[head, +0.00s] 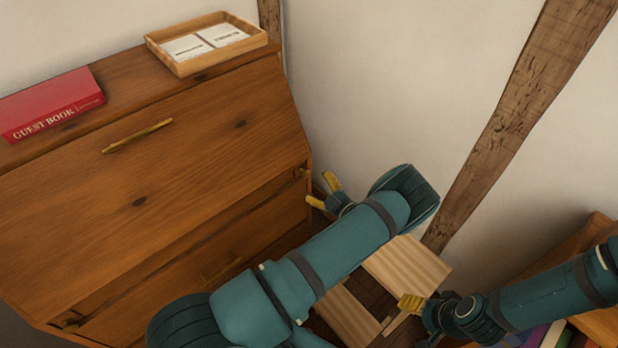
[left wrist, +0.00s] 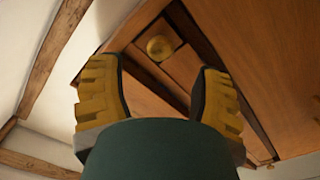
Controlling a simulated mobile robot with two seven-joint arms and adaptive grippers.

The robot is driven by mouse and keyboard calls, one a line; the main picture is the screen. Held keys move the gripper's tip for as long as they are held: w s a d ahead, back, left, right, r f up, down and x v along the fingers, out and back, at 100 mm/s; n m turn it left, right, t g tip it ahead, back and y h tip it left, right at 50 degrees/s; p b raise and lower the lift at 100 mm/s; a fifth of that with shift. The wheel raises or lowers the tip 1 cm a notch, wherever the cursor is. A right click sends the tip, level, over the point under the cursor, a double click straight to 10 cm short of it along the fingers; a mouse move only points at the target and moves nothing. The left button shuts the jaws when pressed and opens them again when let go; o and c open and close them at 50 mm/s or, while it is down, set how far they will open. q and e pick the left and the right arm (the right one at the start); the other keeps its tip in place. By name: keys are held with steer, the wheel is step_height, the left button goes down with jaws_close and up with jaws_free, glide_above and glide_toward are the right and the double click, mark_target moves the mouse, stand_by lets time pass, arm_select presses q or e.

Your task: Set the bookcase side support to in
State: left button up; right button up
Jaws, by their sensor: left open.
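The wooden fall-front bureau (head: 190,130) fills the left of the head view, its slanted front closed. At the bureau's right edge, on the bookcase side, is the small support with a round brass knob (head: 303,173). The knob (left wrist: 160,46) also shows in the left wrist view, ahead of and between my fingers. How far the support stands out is hard to tell. My left gripper (head: 325,192) is open and empty, just right of the knob and apart from it. My right gripper (head: 412,303) is at lower right; its fingers overlap, so its opening is unclear.
A red guest book (head: 55,103) and a wooden tray (head: 205,43) with cards lie on the bureau top. A light slatted wooden piece (head: 408,265) stands below my left forearm. A bookcase (head: 600,225) with books is at right. A wall and timber post stand behind.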

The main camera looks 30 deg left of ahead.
arm_select(q)
steer(key=shift+v, duration=2.6)
